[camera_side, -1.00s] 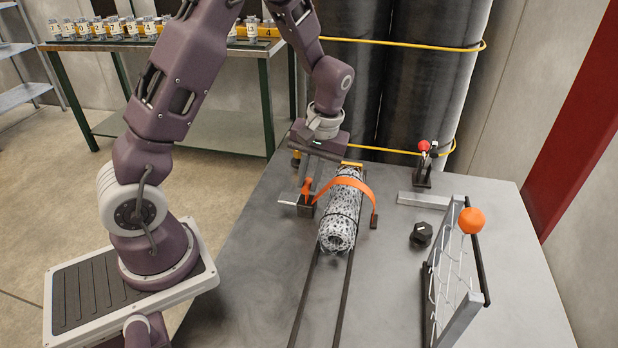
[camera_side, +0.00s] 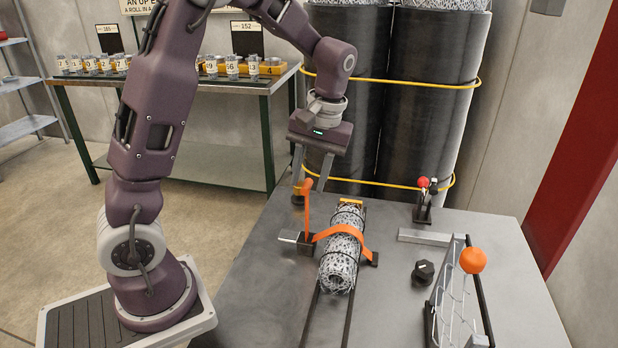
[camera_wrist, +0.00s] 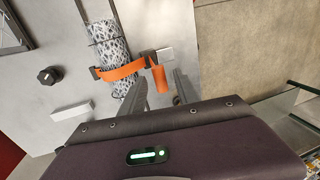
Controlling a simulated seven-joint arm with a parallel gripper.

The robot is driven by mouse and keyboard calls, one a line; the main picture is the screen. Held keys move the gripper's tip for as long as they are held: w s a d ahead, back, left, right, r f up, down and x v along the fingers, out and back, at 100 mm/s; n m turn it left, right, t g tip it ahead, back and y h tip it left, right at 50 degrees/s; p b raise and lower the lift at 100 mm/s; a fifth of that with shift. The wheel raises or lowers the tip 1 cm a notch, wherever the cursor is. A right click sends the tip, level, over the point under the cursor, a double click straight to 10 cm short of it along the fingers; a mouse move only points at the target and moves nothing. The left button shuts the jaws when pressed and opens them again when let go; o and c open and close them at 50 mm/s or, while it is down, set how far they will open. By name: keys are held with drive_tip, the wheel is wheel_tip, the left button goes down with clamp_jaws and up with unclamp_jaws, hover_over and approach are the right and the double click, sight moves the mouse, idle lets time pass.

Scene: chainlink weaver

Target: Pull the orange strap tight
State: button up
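The orange strap (camera_side: 341,238) crosses the top of a grey mesh roll (camera_side: 341,262) and lies close along it. On the left it runs into a dark buckle (camera_side: 305,245) with a silver plate. Its free orange tail (camera_side: 307,210) stands up from the buckle. My gripper (camera_side: 309,188) is above the buckle with its fingers apart, near the top of the tail. In the wrist view the tail (camera_wrist: 161,79) shows between the two finger lines, and the strap (camera_wrist: 120,73) runs left over the roll. No grip on the tail is visible.
Two dark rails (camera_side: 309,318) run under the roll. To the right are a black knob (camera_side: 423,272), a grey bar (camera_side: 430,237) and a mesh frame with an orange ball (camera_side: 473,260). A red-knobbed clamp (camera_side: 423,190) stands at the back. The table's front left is clear.

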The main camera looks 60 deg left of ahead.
wheel_tip(320, 180, up, 7)
drive_tip(key=d, duration=0.1)
drive_tip(key=shift+w, duration=0.45)
drive_tip(key=s+d+r+m+t, duration=0.1)
drive_tip(key=s+d+m+t, duration=0.2)
drive_tip(key=s, duration=0.6)
drive_tip(key=s+d+r+m+t+h, duration=0.1)
drive_tip(key=s+d+m+t, duration=0.3)
drive_tip(key=s, duration=0.6)
drive_tip(key=d+m, duration=0.2)
drive_tip(key=d, duration=0.1)
drive_tip(key=shift+d+r+h, duration=0.15)
drive_tip(key=shift+d+h, duration=0.15)
drive_tip(key=shift+d, duration=0.05)
